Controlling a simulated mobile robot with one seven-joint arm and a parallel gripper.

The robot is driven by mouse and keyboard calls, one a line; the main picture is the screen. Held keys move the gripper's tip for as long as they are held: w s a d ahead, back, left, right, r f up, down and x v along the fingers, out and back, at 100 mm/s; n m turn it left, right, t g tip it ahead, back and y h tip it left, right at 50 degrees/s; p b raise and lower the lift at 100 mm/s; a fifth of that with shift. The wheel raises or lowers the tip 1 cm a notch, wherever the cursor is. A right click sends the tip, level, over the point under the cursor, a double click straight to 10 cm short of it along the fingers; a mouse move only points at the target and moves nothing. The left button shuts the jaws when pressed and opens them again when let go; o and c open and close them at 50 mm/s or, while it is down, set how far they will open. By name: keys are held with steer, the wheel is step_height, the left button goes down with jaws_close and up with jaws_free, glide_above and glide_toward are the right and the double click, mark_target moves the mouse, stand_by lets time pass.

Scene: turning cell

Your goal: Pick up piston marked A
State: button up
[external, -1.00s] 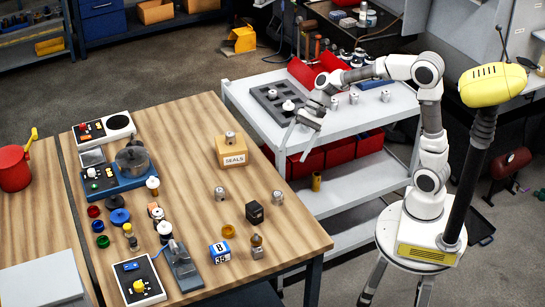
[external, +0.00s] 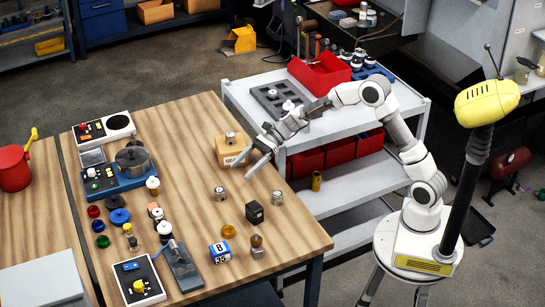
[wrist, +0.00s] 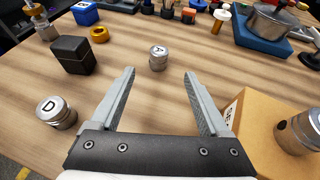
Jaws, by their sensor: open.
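The piston marked A (wrist: 158,58) is a small silver cylinder standing upright on the wooden table. In the wrist view it sits centred just beyond my fingertips, its letter on the top face. In the external view it is the silver piston (external: 220,194) left of the black box. My gripper (external: 245,168) is open and empty above the table's right part; it also shows in the wrist view (wrist: 159,74). No finger touches the piston.
A piston marked D (wrist: 56,112) stands at left in the wrist view. The SEALS box (wrist: 265,125), with a piston (wrist: 300,130) on top, is close beside my right finger. A black box (wrist: 72,54) and orange ring (wrist: 99,34) lie farther left.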

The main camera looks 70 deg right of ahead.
mark_target(222, 188)
steer(key=b+x, duration=0.2)
steer(key=x, duration=0.8)
steer(key=shift+a, duration=0.1)
steer(key=shift+r, duration=0.1)
jaws_close()
